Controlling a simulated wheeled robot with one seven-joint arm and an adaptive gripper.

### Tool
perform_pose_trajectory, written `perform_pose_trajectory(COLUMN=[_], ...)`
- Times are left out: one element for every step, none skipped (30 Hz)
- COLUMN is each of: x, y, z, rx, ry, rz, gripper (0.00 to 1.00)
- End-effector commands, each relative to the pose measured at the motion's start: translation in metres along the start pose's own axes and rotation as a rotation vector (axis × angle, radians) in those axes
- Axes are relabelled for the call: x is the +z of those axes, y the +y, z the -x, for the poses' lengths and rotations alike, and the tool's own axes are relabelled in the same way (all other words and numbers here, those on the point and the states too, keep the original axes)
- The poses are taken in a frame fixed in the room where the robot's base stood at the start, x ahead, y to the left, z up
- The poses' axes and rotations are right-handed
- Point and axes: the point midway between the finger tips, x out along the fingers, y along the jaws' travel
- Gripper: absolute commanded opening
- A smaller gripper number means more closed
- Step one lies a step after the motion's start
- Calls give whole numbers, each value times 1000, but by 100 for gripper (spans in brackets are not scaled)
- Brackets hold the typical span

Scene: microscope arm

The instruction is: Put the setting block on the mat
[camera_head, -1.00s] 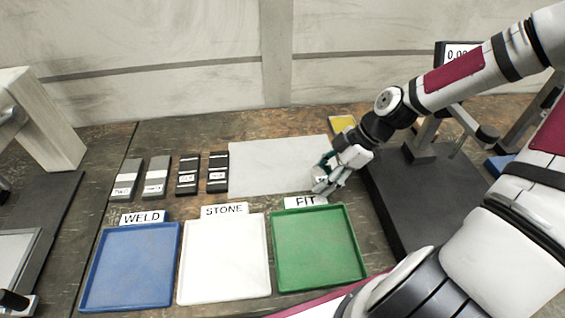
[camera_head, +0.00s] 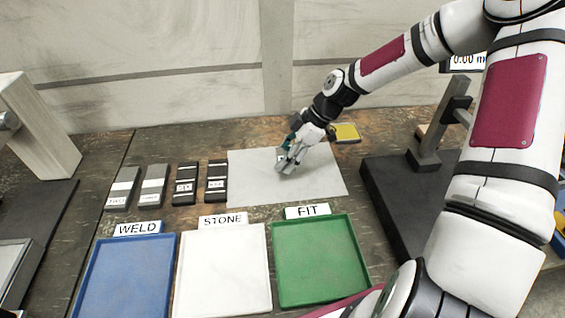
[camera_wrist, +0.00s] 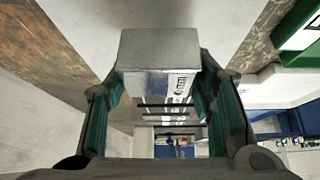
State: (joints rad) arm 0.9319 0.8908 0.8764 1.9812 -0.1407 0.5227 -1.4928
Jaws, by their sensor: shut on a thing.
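My gripper (camera_head: 285,164) is over the middle of the light grey mat (camera_head: 245,180) in the head view. In the wrist view, my gripper (camera_wrist: 165,125) is shut on a metallic grey setting block (camera_wrist: 160,55) with a printed label on its side. The block lies between the two teal finger pads. In the head view the block is mostly hidden by the fingers. I cannot tell whether the block touches the mat.
Left of the mat stand grey blocks (camera_head: 123,188) and black blocks (camera_head: 185,184). In front are blue (camera_head: 125,280), white (camera_head: 225,270) and green (camera_head: 320,260) trays. A dark stand base (camera_head: 395,200) is right, a yellow item (camera_head: 345,132) behind.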

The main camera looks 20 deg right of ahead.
Motion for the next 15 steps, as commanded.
perform_pose_trajectory(x=[-2,-2,-3,-4,-6,-2,0,2,5,8,10,12,13,14,14], y=[2,3,4,6,9,8,7,7,7,8,8,8,8,8,8], z=[0,-1,-2,-3,-4,-8,-12,-16,-20,-24,-27,-30,-32,-32,-33], rx=[1,1,1,1,1,-1,-2,-2,-1,0,0,0,1,2,3], ry=[1,1,1,1,1,1,2,2,2,2,2,1,1,1,1], rz=[1,1,1,1,2,-1,-2,-2,-1,-2,-2,-2,-1,0,1], gripper=[0,0,0,0,0,0,0,0,0,0,0,0,0,0,0])
